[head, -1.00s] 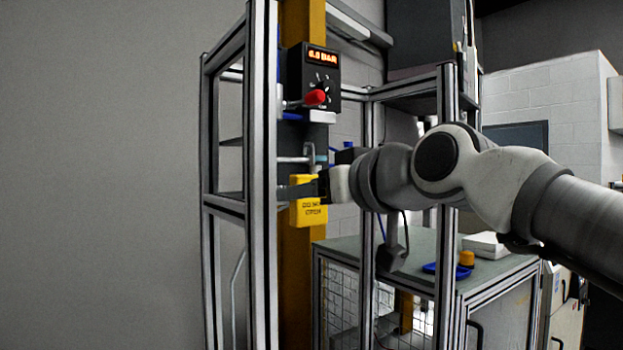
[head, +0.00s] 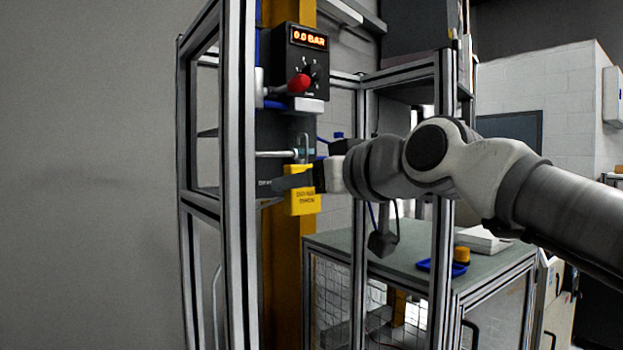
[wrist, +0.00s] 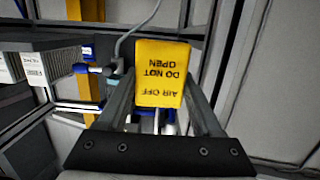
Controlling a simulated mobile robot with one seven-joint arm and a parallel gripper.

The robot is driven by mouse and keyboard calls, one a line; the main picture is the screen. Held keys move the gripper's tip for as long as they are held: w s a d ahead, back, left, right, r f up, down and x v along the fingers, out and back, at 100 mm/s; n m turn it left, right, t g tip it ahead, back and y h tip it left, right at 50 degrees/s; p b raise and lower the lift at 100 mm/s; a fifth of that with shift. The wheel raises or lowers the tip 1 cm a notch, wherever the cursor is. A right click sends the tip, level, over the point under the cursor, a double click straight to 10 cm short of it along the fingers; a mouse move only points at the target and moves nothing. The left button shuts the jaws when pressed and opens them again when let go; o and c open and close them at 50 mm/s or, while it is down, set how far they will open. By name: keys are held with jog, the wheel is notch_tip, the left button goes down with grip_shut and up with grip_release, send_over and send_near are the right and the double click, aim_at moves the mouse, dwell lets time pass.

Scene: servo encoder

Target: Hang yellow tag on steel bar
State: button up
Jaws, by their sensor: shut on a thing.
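The yellow tag (head: 302,202), with dark lettering, hangs upright in my gripper (head: 297,180), whose fingers are shut on it. A thin grey loop (head: 304,146) stands up above the tag. The steel bar (head: 276,154) is a short horizontal rod just above the tag, its right end close to the loop. I cannot tell whether the loop is around the bar or beside it. In the wrist view the tag (wrist: 161,72) sits between both fingers, its lettering upside down, and hides what is directly behind it.
A black control box (head: 300,60) with a red knob (head: 299,83) and a display reading 0.0 BAR is above the bar. An aluminium frame post (head: 239,200) stands left of the tag. A bench (head: 400,250) with a blue tray (head: 440,267) is lower right.

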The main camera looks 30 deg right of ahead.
jog(key=w+f, duration=0.1)
jog(key=w, duration=0.5)
jog(key=shift+w+f+p, duration=0.15)
jog(key=shift+f+p, duration=0.05)
jog(key=shift+p, duration=0.1)
jog(key=shift+a, duration=0.1)
dwell(0.4)
jog(key=o, duration=1.4)
jog(key=s+r, duration=0.1)
jog(key=s, duration=0.4)
jog(key=s+b, duration=0.1)
jog(key=s, duration=0.5)
jog(key=s+r+b, duration=0.1)
jog(key=s, duration=0.5)
jog(key=shift+s+d+r, duration=0.1)
jog(key=shift+d+r, duration=0.2)
